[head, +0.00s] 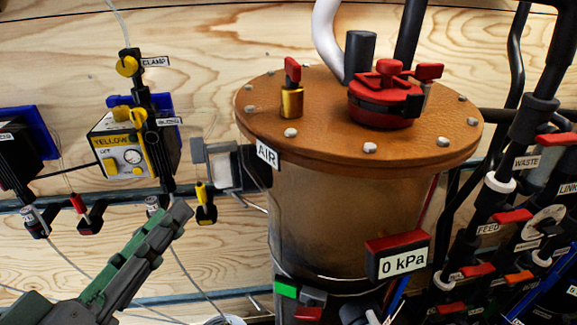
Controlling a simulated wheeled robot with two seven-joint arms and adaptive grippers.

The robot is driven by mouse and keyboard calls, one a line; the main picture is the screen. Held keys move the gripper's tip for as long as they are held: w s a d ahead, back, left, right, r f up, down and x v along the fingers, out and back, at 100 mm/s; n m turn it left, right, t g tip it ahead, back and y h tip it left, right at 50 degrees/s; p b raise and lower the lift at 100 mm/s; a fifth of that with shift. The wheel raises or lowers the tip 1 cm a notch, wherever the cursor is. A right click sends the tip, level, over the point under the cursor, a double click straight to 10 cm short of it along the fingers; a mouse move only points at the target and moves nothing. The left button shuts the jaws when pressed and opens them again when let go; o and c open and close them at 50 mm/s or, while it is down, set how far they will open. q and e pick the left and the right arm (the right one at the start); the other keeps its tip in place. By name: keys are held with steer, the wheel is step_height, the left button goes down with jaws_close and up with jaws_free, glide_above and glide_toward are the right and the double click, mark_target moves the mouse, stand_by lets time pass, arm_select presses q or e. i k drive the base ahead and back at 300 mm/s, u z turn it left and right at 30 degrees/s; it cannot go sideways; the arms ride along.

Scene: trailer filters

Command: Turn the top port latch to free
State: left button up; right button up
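The top port is a red cap (385,100) on the brown lid (325,140) of a metal vessel (335,215). A red latch tab (429,71) sticks out at the right of the cap, on a small grey post. I cannot tell from this view whether the latch is locked or free. My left gripper (180,213) reaches in from the lower left, green and dark grey. It is well left of the vessel and below the lid, touching nothing that I can see. Its finger gap is hidden. My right gripper is not in view.
A brass valve with a red handle (292,70) stands on the lid, left of the cap. Hoses rise behind it. A gauge (398,258) reads 0 kPa. A yellow control box (122,155) hangs left. Pipes with red valve handles (513,216) crowd the right.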

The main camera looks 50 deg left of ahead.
mark_target(200, 154)
steer(key=z, duration=2.8)
steer(key=k, duration=2.25)
steer(key=u, duration=0.75)
